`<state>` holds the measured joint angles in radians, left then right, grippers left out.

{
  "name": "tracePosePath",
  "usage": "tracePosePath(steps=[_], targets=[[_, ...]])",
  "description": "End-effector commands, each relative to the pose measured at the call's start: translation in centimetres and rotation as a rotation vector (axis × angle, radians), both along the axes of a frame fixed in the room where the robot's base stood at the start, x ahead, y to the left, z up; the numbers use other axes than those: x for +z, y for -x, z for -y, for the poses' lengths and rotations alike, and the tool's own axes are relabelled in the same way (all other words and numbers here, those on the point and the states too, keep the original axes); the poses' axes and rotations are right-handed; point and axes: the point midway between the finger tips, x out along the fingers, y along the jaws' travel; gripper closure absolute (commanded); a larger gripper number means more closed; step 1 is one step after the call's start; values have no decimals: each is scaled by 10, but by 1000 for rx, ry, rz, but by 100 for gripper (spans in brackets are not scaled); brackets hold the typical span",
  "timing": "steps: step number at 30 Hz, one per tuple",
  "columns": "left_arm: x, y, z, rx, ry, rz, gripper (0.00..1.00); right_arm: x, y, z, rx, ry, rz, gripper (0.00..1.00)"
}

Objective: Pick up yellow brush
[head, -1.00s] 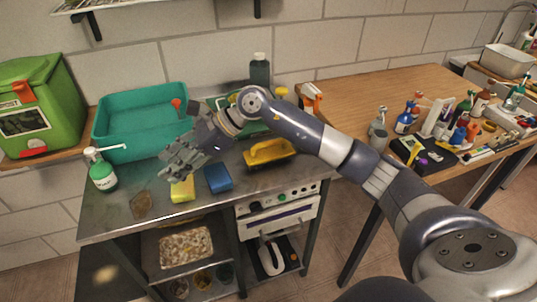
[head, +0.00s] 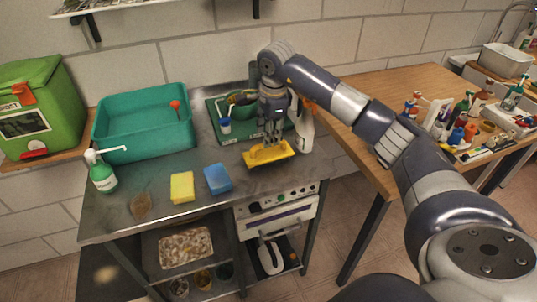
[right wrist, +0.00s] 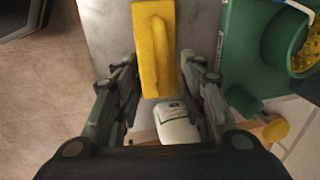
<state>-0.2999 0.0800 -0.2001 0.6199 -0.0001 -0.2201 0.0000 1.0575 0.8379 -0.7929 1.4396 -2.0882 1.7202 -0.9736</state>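The yellow brush (head: 268,154) lies on the metal counter near its front right edge, with its handle on top. In the right wrist view the brush (right wrist: 154,48) extends upward from between the fingers. My right gripper (head: 271,138) points down just above the brush. In the right wrist view its two fingers (right wrist: 160,72) are spread apart, one on each side of the brush's line, with nothing held. The fingertips partly cover the brush handle in the head view; contact cannot be told. My left gripper is not in view.
A white spray bottle (head: 306,132) stands close to the right of my gripper. A green tray with a pot (head: 226,139) is behind it. A blue sponge (head: 218,179) and a yellow sponge (head: 182,187) lie to the left. A teal basin (head: 145,148) stands farther left.

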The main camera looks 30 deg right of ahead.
Motion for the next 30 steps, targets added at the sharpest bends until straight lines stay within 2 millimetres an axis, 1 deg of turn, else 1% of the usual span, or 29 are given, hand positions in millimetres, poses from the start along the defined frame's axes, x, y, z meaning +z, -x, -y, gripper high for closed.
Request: tracePosePath(steps=[2, 6, 10, 14, 19, 20, 21, 23, 24, 25, 30], targets=[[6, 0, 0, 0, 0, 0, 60, -6, -2, -1, 1, -1, -4, 62], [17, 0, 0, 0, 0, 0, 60, -27, -8, -2, -1, -2, -6, 62], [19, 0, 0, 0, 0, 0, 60, -44, -12, 0, 0, -1, -4, 62], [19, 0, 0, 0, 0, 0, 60, -50, -13, -1, 1, -1, 0, 62], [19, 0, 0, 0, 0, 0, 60, -50, -13, 0, 1, -1, 0, 62], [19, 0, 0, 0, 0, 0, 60, -50, -13, 0, 0, -1, 0, 66], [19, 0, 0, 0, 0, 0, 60, -50, -13, 0, 0, -1, 0, 76], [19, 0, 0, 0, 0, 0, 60, -50, -13, 0, 0, -1, 0, 89], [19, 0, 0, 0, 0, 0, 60, -50, -13, 0, 0, -1, 0, 98], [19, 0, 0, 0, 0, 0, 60, -50, -13, 0, 0, -1, 0, 100], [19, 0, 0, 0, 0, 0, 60, -49, -13, 0, 0, -1, 1, 100]])
